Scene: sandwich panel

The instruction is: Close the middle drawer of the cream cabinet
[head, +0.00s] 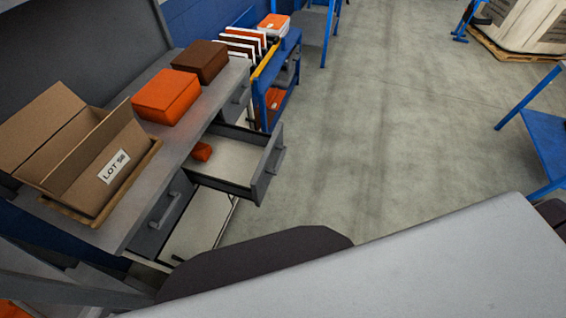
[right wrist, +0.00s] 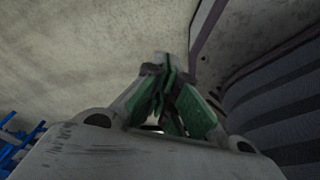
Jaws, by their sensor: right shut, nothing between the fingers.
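The head view shows a grey bench-like cabinet (head: 161,212) with its upper drawer (head: 262,177) pulled out to the right. That drawer has a dark grey front with a bar handle, a pale inside and a small orange block (head: 202,151) in it. No cabinet that is clearly cream shows, and I cannot tell which drawer is the middle one. My right gripper (right wrist: 168,82), with green finger pads, shows in the right wrist view. It is shut and empty over pale concrete floor, apart from any drawer. My left gripper is not in view.
An open cardboard box (head: 75,148), an orange box (head: 165,96) and a brown box (head: 200,61) stand on the bench top. A blue cart (head: 284,75) stands beyond the drawer. Floor (head: 390,120) right of the drawer is clear. A blue table (head: 547,140) is at far right.

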